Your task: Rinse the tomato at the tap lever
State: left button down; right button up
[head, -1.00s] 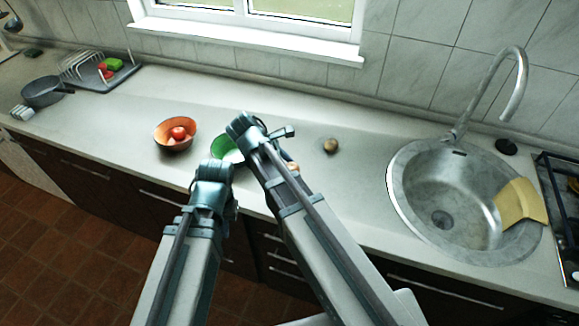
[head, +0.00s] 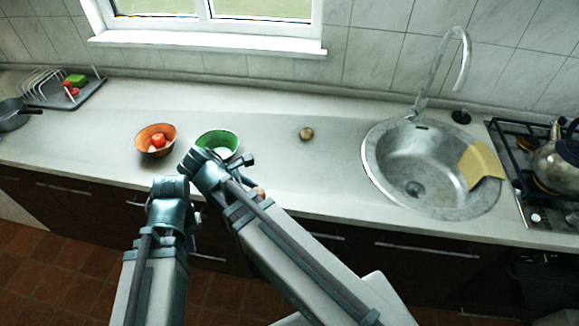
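A red tomato (head: 158,140) lies in an orange bowl (head: 147,151) on the counter at the left. The tap (head: 462,62) arches over the round steel sink (head: 372,165) at the right; I cannot make out a separate lever clearly. My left gripper (head: 192,216) is low at the counter's front edge, below the orange bowl in the picture. My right gripper (head: 246,162) is in front of the green bowl (head: 232,140) and hides part of it. The fingers of both are too small and turned away to tell whether they are open or shut.
A small brown round thing (head: 306,134) lies on the counter, and another (head: 260,193) shows partly behind my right arm. A yellow cloth (head: 482,164) hangs over the sink's right rim. A kettle (head: 557,163) stands on the stove. A dish rack (head: 45,84) is far left.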

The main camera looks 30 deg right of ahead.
aim_at(415, 107)
jog(key=k+l, duration=0.15)
jog(key=l, duration=0.25)
jog(key=k+l, duration=0.1)
jog(key=l, duration=0.3)
jog(key=k+l+z, duration=0.1)
jog(key=l, duration=0.3)
jog(key=k+l, duration=0.15)
jog(key=l, duration=0.25)
